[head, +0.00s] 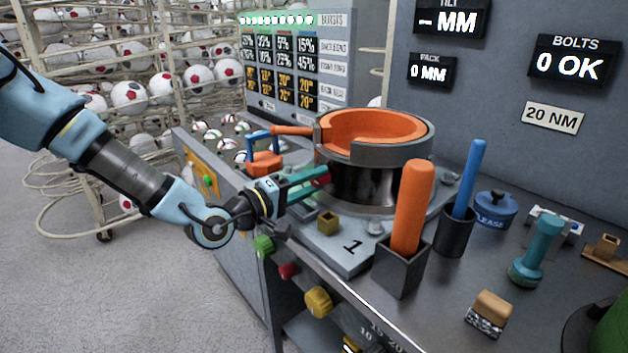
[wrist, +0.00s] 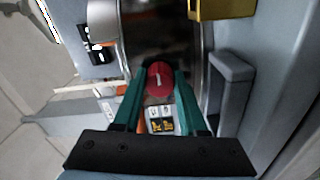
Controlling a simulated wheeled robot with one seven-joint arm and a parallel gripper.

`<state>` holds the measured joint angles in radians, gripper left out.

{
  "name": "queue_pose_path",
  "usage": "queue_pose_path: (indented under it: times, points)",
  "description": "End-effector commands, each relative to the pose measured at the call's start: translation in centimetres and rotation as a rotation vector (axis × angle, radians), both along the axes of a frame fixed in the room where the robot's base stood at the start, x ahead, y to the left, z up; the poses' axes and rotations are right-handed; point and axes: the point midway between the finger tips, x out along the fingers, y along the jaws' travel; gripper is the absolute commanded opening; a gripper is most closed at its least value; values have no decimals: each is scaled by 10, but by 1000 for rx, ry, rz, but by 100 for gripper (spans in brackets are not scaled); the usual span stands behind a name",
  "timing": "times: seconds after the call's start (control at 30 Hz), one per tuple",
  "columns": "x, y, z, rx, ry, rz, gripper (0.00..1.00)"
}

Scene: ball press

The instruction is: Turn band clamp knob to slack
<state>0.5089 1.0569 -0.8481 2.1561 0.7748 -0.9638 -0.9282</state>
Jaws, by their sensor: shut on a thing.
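The band clamp knob (head: 324,177) is a small red knob at the front left of the dark cylindrical press body (head: 350,187), below the orange ring (head: 375,128). In the wrist view the red knob (wrist: 159,79) shows a short white mark on its face. My gripper (head: 315,180) reaches in from the left, its teal fingers closed around the knob. In the wrist view my gripper (wrist: 159,84) has one finger on each side of the knob. Most of the knob is hidden by the fingers in the head view.
A grey box with an orange handle (head: 413,205) and a dark cup with a blue rod (head: 469,180) stand to the right. A small brass block (head: 327,222) sits on the plate below my gripper. Coloured buttons line the bench front, including a yellow knob (head: 318,301).

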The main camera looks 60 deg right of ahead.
Motion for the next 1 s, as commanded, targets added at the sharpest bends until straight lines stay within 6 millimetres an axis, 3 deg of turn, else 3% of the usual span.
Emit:
queue_pose_path:
  times: [0.5, 0.53, 0.8, 1.0]
  points:
    - [1, 0, -1, 8, 19, 1, 0]
    - [1, 0, -1, 8, 19, 1, 42]
    - [0, 0, 0, 7, 19, 0, 72]
    - [0, 0, 0, 7, 18, 0, 72]
